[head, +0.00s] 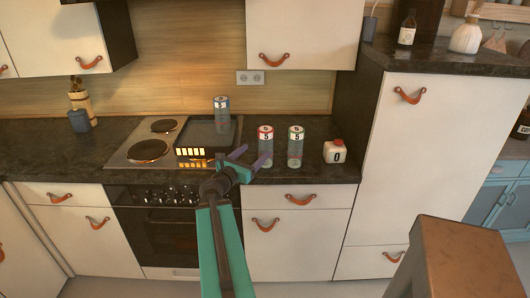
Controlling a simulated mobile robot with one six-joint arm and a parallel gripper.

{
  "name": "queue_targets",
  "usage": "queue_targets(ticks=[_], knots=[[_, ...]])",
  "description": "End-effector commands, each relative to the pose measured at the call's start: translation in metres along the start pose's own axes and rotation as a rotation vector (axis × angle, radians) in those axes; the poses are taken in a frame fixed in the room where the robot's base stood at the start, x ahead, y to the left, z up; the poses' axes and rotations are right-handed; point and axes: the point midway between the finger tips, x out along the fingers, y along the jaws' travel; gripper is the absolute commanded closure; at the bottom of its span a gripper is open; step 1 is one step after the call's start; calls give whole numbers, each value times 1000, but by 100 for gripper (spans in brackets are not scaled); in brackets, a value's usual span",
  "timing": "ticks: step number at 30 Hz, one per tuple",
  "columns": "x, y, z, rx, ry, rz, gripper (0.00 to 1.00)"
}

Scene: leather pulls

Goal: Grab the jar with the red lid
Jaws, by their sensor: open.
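The jar with the red lid (265,140) stands upright on the dark counter (340,175), to the right of the stove. It is clear, with a white label marked 5. My gripper (250,156) is open and empty, in front of and just left of this jar. One finger overlaps the jar's lower left side in the picture; I cannot tell whether it touches.
A similar jar with a green lid (296,148) stands close on the right. A blue-lidded jar (221,112) stands behind, by a dark tray (205,133). A small white container with a red cap (336,151) sits farther right. A tall cabinet (430,150) bounds the right.

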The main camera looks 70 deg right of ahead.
Motion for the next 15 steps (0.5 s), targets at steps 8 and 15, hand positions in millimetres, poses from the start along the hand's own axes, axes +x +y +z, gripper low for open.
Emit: queue_targets(ticks=[8, 15], knots=[[7, -2, -2, 2, 1, 9, 31], [15, -3, -2, 1, 0, 12, 31]])
